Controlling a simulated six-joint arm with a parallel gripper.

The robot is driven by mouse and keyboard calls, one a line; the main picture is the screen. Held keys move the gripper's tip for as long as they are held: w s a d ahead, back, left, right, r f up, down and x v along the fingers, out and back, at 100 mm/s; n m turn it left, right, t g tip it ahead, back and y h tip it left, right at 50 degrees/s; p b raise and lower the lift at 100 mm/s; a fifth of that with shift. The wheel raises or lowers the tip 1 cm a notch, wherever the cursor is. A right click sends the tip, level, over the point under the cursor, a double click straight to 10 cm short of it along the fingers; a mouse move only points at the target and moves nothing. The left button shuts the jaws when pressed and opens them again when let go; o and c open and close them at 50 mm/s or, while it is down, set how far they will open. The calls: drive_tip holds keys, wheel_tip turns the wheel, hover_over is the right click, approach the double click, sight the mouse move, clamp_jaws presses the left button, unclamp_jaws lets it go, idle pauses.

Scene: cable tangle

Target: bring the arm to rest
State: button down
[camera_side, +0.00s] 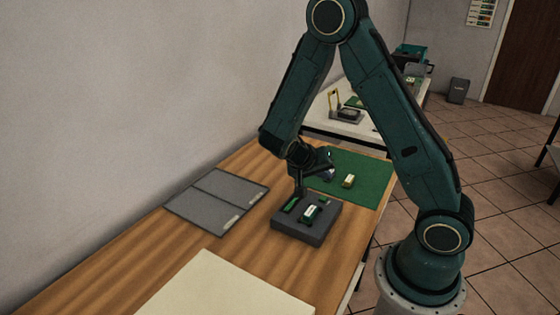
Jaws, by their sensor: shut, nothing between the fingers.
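My gripper (299,188) points down at the rear left edge of a dark grey block-like tray (305,234) on the wooden table. Its fingers are shut with nothing visible between them, and they are small and dark here. I cannot tell whether the tips touch the tray. The tray holds a green piece (291,204) on its left, a white and green piece (310,212) in its middle and a small green piece (324,200) at the back. No cable can be made out.
A green mat (360,165) with a yellowish-white and green piece (348,181) lies behind the tray. Grey panels (215,200) lie to the left. A cream sheet (225,290) covers the near table. Bare wood (130,255) shows at the left. Another bench (330,127) stands behind.

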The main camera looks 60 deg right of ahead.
drive_tip(key=shift+r, duration=0.15)
drive_tip(key=s+a+r+n+t+y, duration=0.4)
drive_tip(key=s+a+r+n, duration=0.1)
drive_tip(key=a+r, duration=0.4)
drive_tip(key=s+a+r+n+t+y, duration=0.4)
drive_tip(key=s+a+r+n, duration=0.2)
drive_tip(key=a+r, duration=0.3)
drive_tip(key=shift+s+a+r+n+y, duration=0.3)
drive_tip(key=shift+r+n+y, duration=0.1)
drive_tip(key=shift+r+n, duration=0.5)
